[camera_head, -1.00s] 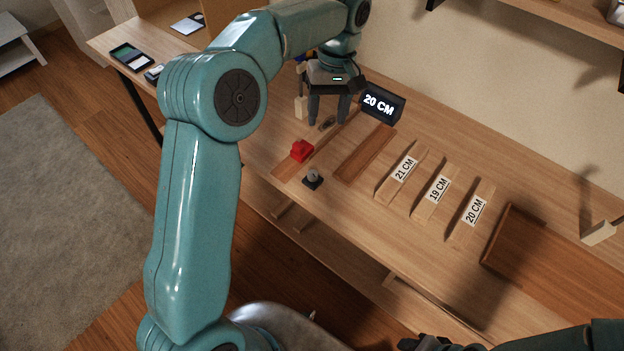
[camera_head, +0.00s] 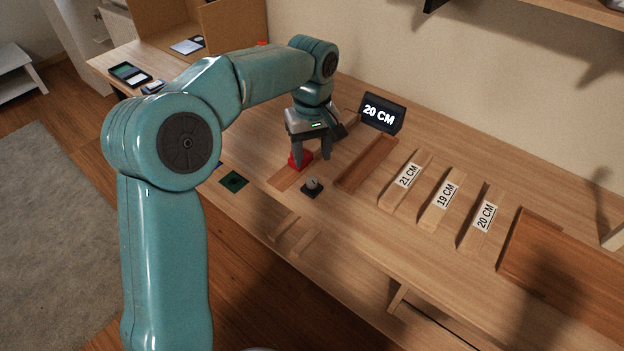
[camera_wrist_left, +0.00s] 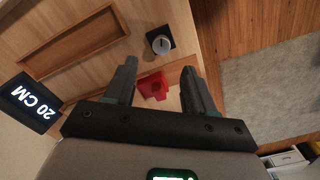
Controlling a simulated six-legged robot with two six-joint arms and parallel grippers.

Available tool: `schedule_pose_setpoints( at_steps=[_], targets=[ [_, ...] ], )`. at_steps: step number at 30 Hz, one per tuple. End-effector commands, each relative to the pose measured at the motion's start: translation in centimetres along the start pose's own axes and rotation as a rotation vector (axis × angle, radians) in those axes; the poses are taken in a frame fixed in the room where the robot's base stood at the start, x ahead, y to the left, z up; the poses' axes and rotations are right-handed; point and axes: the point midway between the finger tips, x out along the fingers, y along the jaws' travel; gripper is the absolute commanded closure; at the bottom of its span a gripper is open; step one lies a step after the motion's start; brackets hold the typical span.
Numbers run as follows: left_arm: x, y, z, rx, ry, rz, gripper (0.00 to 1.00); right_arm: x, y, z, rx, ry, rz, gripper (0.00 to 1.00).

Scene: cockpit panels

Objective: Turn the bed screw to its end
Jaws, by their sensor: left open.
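My left gripper (camera_head: 311,157) is open, pointing down over a red block (camera_head: 305,161) on a narrow wooden strip (camera_head: 285,178). In the left wrist view the red block (camera_wrist_left: 153,87) lies between the two open fingers (camera_wrist_left: 158,72), with gaps visible beside it; I cannot tell its exact height relative to the fingertips. A round grey knob (camera_head: 312,183) on a black square base stands just in front; it also shows in the wrist view (camera_wrist_left: 161,43). I cannot tell which of these parts is the bed screw. My right gripper is out of view.
A display reading 20 CM (camera_head: 380,114) stands behind. A shallow wooden tray (camera_head: 366,163) lies right of the gripper, then boards labelled 21 CM (camera_head: 406,177), 19 CM (camera_head: 446,197) and 20 CM (camera_head: 484,217). A dark green square (camera_head: 233,181) lies near the front edge.

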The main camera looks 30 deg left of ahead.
Motion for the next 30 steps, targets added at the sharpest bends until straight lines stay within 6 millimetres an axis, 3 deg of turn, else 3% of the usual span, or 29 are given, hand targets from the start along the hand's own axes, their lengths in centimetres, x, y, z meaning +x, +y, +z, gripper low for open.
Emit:
schedule_pose_setpoints(
  at_steps=[3,9,22,23,27,30],
  targets=[
    [2.9,-0.1,0.2,0.0,-0.002,-0.003,0.46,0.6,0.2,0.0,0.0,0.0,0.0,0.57],
    [6.1,-0.1,0.3,0.0,-0.001,-0.002,0.46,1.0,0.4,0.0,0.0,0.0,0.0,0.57],
    [7.2,-0.1,0.3,0.0,0.001,0.001,0.46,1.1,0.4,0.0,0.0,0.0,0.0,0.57],
    [7.2,-0.1,0.3,0.0,0.001,0.001,0.52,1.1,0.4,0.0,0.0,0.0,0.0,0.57],
    [7.2,-0.1,0.3,0.0,0.001,0.001,0.98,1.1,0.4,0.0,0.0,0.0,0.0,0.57],
    [7.2,-0.1,0.3,0.0,0.0,0.001,1.0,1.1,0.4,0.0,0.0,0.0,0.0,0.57]
  ],
)
